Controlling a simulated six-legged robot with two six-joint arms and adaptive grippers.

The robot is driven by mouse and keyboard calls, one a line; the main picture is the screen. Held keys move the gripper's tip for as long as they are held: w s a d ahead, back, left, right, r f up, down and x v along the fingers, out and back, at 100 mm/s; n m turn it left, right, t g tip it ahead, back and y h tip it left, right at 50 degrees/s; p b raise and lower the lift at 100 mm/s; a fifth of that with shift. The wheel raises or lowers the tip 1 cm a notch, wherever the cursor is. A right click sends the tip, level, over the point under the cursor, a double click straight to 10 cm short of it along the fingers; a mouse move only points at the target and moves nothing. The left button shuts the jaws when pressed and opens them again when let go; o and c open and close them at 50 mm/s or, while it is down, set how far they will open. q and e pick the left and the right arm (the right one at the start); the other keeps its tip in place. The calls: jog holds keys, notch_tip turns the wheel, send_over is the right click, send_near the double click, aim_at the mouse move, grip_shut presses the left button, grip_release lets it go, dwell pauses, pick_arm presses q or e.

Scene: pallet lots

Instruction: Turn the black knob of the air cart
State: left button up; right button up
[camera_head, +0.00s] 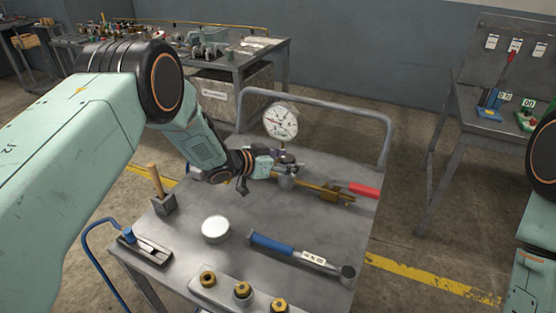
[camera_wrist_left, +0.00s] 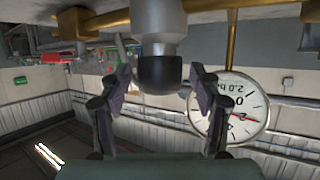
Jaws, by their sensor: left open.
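The air cart (camera_head: 190,240) is a grey metal cart with a pipe rail. A brass pipe (camera_head: 318,190) with a red lever (camera_head: 363,190) and a round white gauge (camera_head: 281,121) sits near its far side. The gauge also shows in the left wrist view (camera_wrist_left: 237,117), upside down. The black knob (camera_wrist_left: 160,72), under a grey body (camera_wrist_left: 158,22), lies between the fingers of my left gripper (camera_wrist_left: 160,82). The fingers are open, with a gap on each side of the knob. In the head view my left gripper (camera_head: 282,165) largely hides the knob. My right gripper is out of view.
A mallet-like block with a wooden handle (camera_head: 163,201), a round white tin (camera_head: 215,229), a blue-handled torque wrench (camera_head: 290,252) and several brass fittings (camera_head: 242,289) occupy the cart top. Workbenches stand behind left (camera_head: 240,65) and at right (camera_head: 470,125).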

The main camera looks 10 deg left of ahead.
pick_arm(q)
jog(key=v, duration=1.1)
jog(key=shift+s+a, duration=0.25)
jog(key=shift+r, duration=0.15)
